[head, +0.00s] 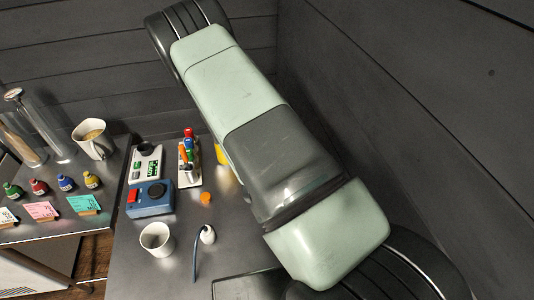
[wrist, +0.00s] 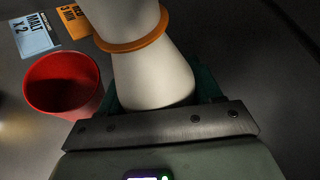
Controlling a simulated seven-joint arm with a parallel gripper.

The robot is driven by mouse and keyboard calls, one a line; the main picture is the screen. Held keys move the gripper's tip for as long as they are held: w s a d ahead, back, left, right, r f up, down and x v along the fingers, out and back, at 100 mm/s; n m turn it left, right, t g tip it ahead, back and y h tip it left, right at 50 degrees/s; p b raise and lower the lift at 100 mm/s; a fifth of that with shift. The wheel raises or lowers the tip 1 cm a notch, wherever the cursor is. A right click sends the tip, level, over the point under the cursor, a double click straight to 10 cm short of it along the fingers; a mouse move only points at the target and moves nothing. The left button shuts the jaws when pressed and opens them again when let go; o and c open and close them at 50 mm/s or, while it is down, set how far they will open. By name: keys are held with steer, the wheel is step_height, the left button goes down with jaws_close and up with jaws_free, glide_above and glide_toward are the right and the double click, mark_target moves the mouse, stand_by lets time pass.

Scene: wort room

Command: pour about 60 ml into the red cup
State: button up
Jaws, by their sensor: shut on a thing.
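The red cup (wrist: 63,85) stands at the left of the wrist view, mouth upward. What is inside it is too dark to tell. My gripper (wrist: 158,92) is shut on a cream-white vessel (wrist: 150,78) with an orange ring (wrist: 134,44) around it. The vessel is just to the right of the cup in the picture, and its far end runs out of the top edge. Its mouth is not visible, and I see no liquid stream. In the head view my arm covers this area, so the gripper, vessel and red cup do not show there.
A blue "MALT x 2" card (wrist: 33,35) and an orange card (wrist: 75,20) lie beyond the cup. In the head view a white cup (head: 157,239), a blue device (head: 150,199) and a rack of coloured tools (head: 189,163) stand on the metal bench (head: 135,275). A wall is close on the right.

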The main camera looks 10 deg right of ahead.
steer(key=shift+w+a+r+n+g+h, duration=0.1)
steer(key=shift+a+r+n+g+h, duration=0.05)
steer(key=shift+n+g+h, duration=0.2)
steer(key=shift+w+a+r+n+g, duration=0.1)
steer(key=shift+r+n+g, duration=0.15)
steer(key=shift+r+n, duration=0.25)
steer(key=shift+s+d+f+n+h, duration=0.15)
steer(key=shift+f+n+h, duration=0.15)
steer(key=shift+f, duration=0.2)
steer(key=shift+s+d+f+n+h, duration=0.15)
steer(key=shift+f+h, duration=0.1)
steer(key=shift+f, duration=0.25)
steer(key=shift+s+d+f+n+g+h, duration=0.25)
steer(key=shift+n+g+h, duration=0.1)
steer(key=shift+n+g, duration=0.15)
steer(key=shift+s+d+f+n+g+h, duration=0.15)
steer(key=shift+f+n+g+h, duration=0.05)
steer(key=shift+n+g+h, duration=0.25)
steer(key=shift+s+n, duration=0.1)
steer(key=shift+n, duration=0.15)
steer(key=shift+s+d+r+n+h, duration=0.1)
steer(key=shift+d+r+n+h, duration=0.05)
steer(key=shift+r+n+h, duration=0.2)
steer(key=shift+w+a+r+n+g+h, duration=0.1)
steer(key=shift+w+r+n+g+h, duration=0.1)
steer(key=shift+r+n, duration=0.15)
steer(key=shift+w+a+r+n+g+h, duration=0.1)
steer(key=shift+r+n+g+h, duration=0.05)
steer(key=shift+r+n, duration=0.2)
steer(key=shift+r, duration=0.3)
